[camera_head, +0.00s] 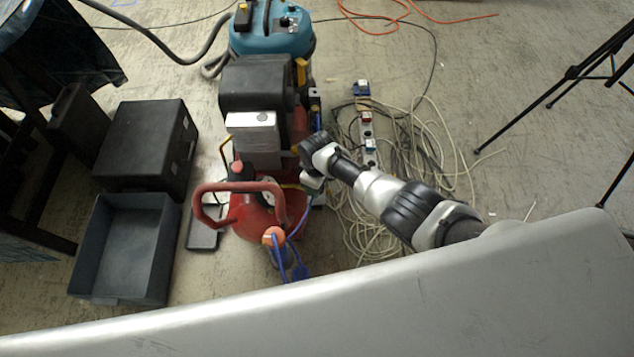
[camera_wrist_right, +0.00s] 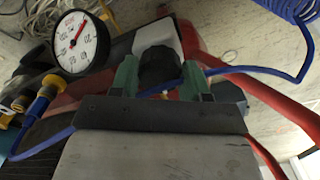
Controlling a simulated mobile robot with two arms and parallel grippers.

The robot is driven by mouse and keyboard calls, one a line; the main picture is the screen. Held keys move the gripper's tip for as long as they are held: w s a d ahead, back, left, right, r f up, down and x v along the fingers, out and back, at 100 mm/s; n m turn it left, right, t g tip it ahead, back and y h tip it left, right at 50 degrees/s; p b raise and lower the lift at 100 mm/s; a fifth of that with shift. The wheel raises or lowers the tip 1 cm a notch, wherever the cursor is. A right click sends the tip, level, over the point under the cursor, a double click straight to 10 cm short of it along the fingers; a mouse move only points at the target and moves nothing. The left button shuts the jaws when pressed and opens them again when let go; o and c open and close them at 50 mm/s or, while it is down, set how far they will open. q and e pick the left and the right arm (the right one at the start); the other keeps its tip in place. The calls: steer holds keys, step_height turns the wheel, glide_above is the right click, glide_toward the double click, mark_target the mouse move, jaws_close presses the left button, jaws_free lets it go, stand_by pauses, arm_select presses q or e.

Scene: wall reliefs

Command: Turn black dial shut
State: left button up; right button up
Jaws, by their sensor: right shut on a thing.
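The black dial (camera_wrist_right: 158,62) is in the middle of the right wrist view, in front of a pale mount on the red machine. The green fingers of my right gripper (camera_wrist_right: 160,75) are on either side of it, shut on it. In the head view my right gripper (camera_head: 312,184) is at the right side of the red machine (camera_head: 250,216); I cannot make out the dial there. A round white pressure gauge (camera_wrist_right: 81,42) with a red needle is left of the dial in the wrist view. My left gripper is not in view.
A blue hose (camera_wrist_right: 235,70) and red tubing (camera_wrist_right: 280,100) pass close to the gripper. Black box (camera_head: 148,143) and grey open crate (camera_head: 122,245) stand at left. Cables (camera_head: 415,150) and a power strip (camera_head: 368,140) lie at right, with tripod legs (camera_head: 560,90) beyond.

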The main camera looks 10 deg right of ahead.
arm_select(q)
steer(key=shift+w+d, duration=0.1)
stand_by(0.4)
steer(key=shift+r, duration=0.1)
arm_select(e)
steer(key=o, duration=0.9)
steer(key=shift+o, duration=0.2)
steer(key=shift+r, duration=0.1)
step_height(320, 180, up, 4)
steer(key=p, duration=0.2)
steer(key=shift+r+p, duration=0.2)
steer(key=shift+p, duration=0.1)
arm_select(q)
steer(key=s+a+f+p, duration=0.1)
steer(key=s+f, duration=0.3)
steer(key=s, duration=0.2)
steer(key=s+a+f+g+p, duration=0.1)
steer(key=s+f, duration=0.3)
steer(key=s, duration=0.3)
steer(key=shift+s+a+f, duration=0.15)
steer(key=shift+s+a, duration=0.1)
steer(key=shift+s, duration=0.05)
arm_select(e)
step_height(320, 180, up, 6)
